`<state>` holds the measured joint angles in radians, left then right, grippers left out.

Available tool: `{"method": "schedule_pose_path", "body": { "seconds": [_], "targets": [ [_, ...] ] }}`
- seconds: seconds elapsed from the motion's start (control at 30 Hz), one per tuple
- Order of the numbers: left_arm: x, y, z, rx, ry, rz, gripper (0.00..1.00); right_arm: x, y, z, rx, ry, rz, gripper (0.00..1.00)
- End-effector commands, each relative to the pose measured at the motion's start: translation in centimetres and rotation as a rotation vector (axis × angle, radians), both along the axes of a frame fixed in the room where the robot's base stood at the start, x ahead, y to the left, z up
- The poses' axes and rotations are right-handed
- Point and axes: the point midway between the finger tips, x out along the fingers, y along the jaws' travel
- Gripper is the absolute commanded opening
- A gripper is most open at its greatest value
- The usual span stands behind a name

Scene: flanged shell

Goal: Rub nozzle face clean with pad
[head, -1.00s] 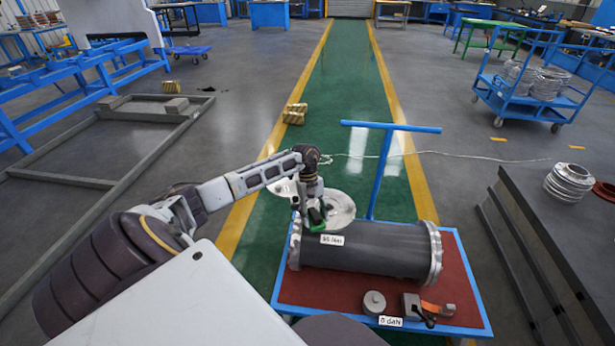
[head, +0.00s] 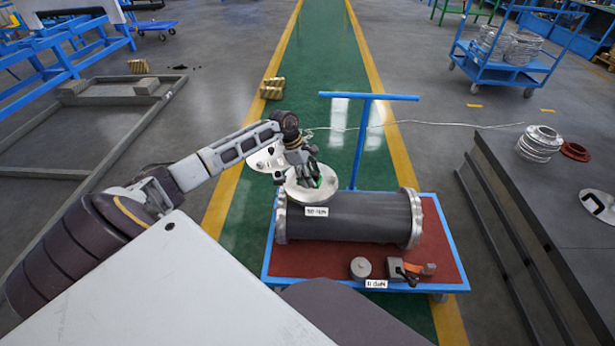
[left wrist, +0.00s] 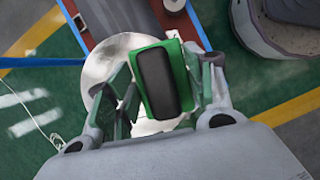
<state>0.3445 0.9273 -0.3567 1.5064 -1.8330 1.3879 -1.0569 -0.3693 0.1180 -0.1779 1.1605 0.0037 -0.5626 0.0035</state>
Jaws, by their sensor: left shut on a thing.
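The dark grey flanged shell (head: 350,218) lies on its side on a red-topped blue trolley (head: 445,245). A short nozzle on its upper left ends in a round silver nozzle face (head: 300,192), also visible in the left wrist view (left wrist: 97,70). My left gripper (head: 311,176) is over this face, shut on a green pad (head: 317,181) with a black grip. The pad (left wrist: 178,62) sits between the fingers in the left wrist view and hides part of the face. I cannot tell whether the pad touches the face. My right gripper is out of view.
A round grey weight (head: 361,268) and a tool with an orange lever (head: 417,269) lie at the trolley's front. A silver disc (head: 262,160) shows behind my left arm. The trolley's blue handle (head: 368,97) rises behind the shell. A dark bench (head: 545,200) stands right.

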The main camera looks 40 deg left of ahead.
Motion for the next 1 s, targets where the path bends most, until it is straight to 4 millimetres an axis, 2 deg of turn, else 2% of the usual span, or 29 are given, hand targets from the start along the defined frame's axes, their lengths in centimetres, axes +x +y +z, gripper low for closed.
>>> {"method": "schedule_pose_path", "body": {
  "seconds": [0.43, 1.0],
  "targets": [
    [0.56, 0.00, 0.16, 0.001, 0.000, 0.196, 0.34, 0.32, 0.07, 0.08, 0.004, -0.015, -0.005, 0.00],
    [0.59, -0.03, 0.18, 0.000, 0.000, 0.270, 0.34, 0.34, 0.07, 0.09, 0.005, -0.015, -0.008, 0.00]
  ]
}}
